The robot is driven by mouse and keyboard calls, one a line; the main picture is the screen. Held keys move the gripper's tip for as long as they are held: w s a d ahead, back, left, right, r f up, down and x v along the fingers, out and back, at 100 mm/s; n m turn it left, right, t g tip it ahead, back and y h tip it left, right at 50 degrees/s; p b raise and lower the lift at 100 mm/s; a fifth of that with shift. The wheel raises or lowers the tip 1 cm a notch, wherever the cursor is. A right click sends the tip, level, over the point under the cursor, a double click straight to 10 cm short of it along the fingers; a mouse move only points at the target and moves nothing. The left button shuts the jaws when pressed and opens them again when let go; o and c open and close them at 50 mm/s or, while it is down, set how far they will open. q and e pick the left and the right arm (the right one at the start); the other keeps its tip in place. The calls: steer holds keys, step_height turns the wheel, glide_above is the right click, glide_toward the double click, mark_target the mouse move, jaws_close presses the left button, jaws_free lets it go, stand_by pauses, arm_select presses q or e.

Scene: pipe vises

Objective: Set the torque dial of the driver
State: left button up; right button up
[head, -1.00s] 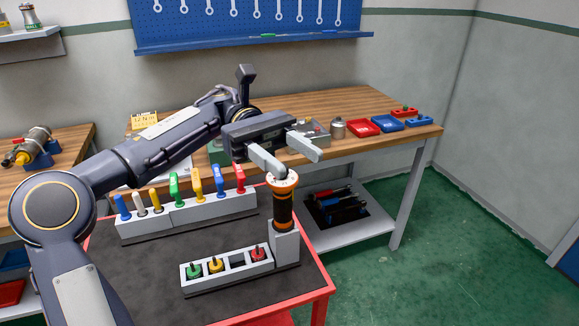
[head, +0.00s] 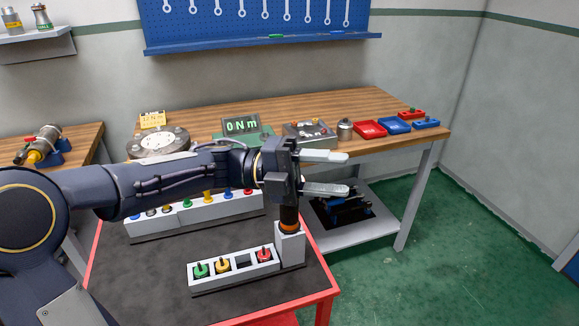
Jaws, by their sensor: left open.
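The black and orange driver (head: 289,218) stands upright in a grey holder (head: 290,246) at the right of the dark-topped cart. Its upper end, with the dial, is hidden behind my left gripper (head: 338,173). The gripper is open. Its two grey fingers point right, one above the other, and nothing shows between them. The gripper body overlaps the driver's top in the picture; I cannot tell whether they touch. A green display (head: 241,125) on the bench reads "0 Nm". A yellow card (head: 152,119) stands behind, its writing too small to read surely. My right gripper is not in view.
A grey rack (head: 230,265) holds green, yellow and red bits, with one slot empty. A longer rack (head: 245,205) of coloured tools is partly behind my arm. Red (head: 370,129) and blue trays (head: 394,126) lie on the wooden bench. The cart's front is clear.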

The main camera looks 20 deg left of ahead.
arm_select(q)
steer(key=w+a+f+n+t+y, duration=0.1)
steer(key=a+f+n+t+y, duration=0.3)
steer(key=n, duration=0.6)
steer(key=w+a+f+n+t+y+p, duration=0.1)
steer(key=a+n+t, duration=0.45)
steer(key=n, duration=0.35)
steer(key=w+a+f+n+t+y, duration=0.25)
steer(key=a+n+t, duration=0.2)
steer(key=n, duration=0.55)
steer(key=shift+t+y, duration=0.25)
steer(key=shift+t, duration=0.05)
steer(key=x, duration=0.6)
steer(key=shift+d+f+p, duration=0.3)
steer(key=shift+d+p, duration=0.05)
steer(key=shift+d, duration=0.15)
steer(key=shift+s, duration=0.1)
